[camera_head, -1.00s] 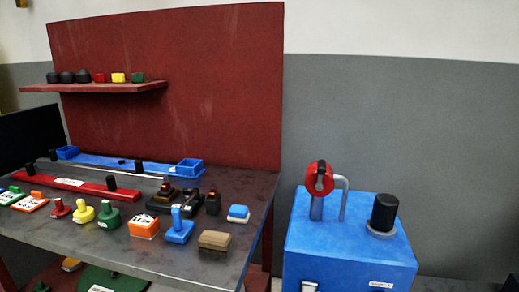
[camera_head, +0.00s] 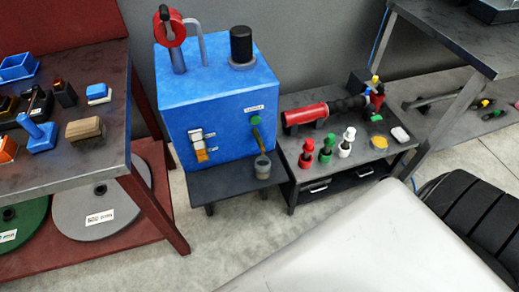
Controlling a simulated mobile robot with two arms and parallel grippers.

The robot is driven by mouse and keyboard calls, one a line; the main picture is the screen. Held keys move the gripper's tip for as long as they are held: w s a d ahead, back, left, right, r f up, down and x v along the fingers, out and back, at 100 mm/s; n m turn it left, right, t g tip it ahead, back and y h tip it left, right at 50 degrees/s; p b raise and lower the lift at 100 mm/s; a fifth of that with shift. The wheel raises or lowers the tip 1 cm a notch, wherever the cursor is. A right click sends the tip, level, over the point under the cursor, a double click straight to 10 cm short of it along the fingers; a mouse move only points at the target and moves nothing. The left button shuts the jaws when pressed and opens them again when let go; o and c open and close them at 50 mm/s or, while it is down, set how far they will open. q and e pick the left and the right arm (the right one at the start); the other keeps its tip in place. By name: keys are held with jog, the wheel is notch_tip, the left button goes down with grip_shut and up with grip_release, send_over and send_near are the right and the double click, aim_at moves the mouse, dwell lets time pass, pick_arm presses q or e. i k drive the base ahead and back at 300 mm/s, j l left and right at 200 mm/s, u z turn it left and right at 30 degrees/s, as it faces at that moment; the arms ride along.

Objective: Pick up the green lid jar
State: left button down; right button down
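A small dark bottle-like item with a green top (camera_head: 327,148) stands on the low dark table (camera_head: 290,143) right of the blue machine. It may be the green lid jar, but it is too small to be sure. It stands between a similar item with a red top (camera_head: 306,153) and one with a white top (camera_head: 347,142). Neither of my grippers is in view.
The blue machine (camera_head: 215,95) stands left of the low table, with a grey cup (camera_head: 262,166) on its front ledge. A red and black tool (camera_head: 318,112) lies behind the tops. A workbench (camera_head: 95,160) is at left. Open floor (camera_head: 245,210) lies in front.

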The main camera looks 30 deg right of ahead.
aim_at(262, 164)
jog(key=z, duration=1)
